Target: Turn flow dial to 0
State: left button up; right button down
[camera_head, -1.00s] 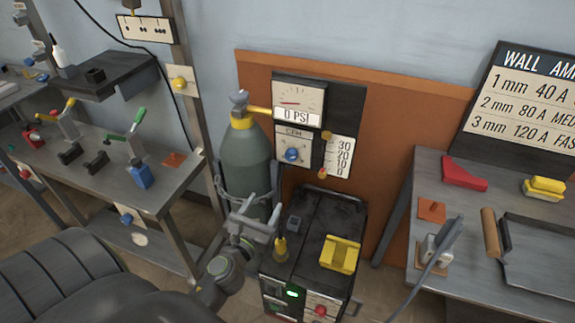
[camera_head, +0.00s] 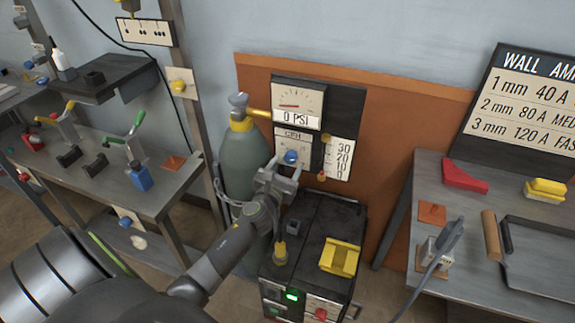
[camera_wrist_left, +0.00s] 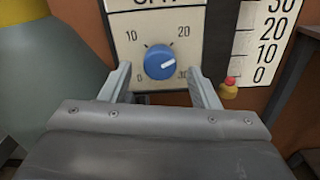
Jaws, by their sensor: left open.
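The flow dial is a blue round knob (camera_head: 291,157) on a pale plate marked CFH, below the pressure gauge (camera_head: 298,102) that reads 0 PSI. My left gripper (camera_head: 283,172) is open just in front of and below the dial. In the wrist view its two fingers stand on either side of the knob, apart from it. My right gripper is not seen.
A green gas cylinder (camera_head: 243,165) stands left of the dial panel. A black welder box (camera_head: 318,230) with a yellow block (camera_head: 340,257) on top is below. A vertical flow scale (camera_head: 342,159) with a red-and-yellow marker near 0 is right of the dial.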

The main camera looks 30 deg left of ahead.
pick_arm(q)
jog(key=shift+x, duration=0.8)
jog(key=shift+s, duration=0.1)
jog(key=shift+c, duration=0.5)
jog(key=c, duration=0.9)
